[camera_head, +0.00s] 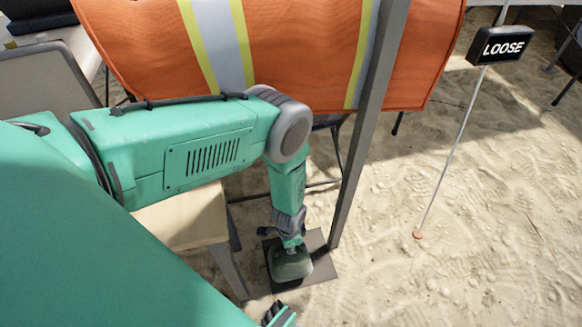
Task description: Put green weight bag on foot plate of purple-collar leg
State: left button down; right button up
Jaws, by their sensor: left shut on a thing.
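My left gripper (291,247) points down and is shut on the top of the dark green weight bag (291,267). The bag is over the dark square foot plate (322,268), left of the leg's base. It looks to be at the plate's surface, but I cannot tell whether it touches. The grey leg (366,120) rises from the plate up past the top edge. No purple collar shows on the visible part of this leg. A small teal and dark piece, probably my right gripper (280,315), shows at the bottom edge; its fingers cannot be made out.
A pale wooden-topped stand (185,218) is left of the plate. A black "LOOSE" sign (501,46) stands on a thin pole at right. Open sand (480,220) lies right of the leg.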

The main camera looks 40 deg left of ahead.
pick_arm(q)
jog(key=shift+w+d+f+b, duration=0.15)
jog(key=shift+f+b, duration=0.25)
jog(key=shift+f, duration=0.4)
notch_tip(320, 180, down, 3)
jog(key=shift+f+b, duration=0.15)
jog(key=shift+b, duration=0.95)
jog(key=c, duration=1.7)
grip_release()
notch_tip(320, 180, up, 12)
jog(key=p, duration=0.9)
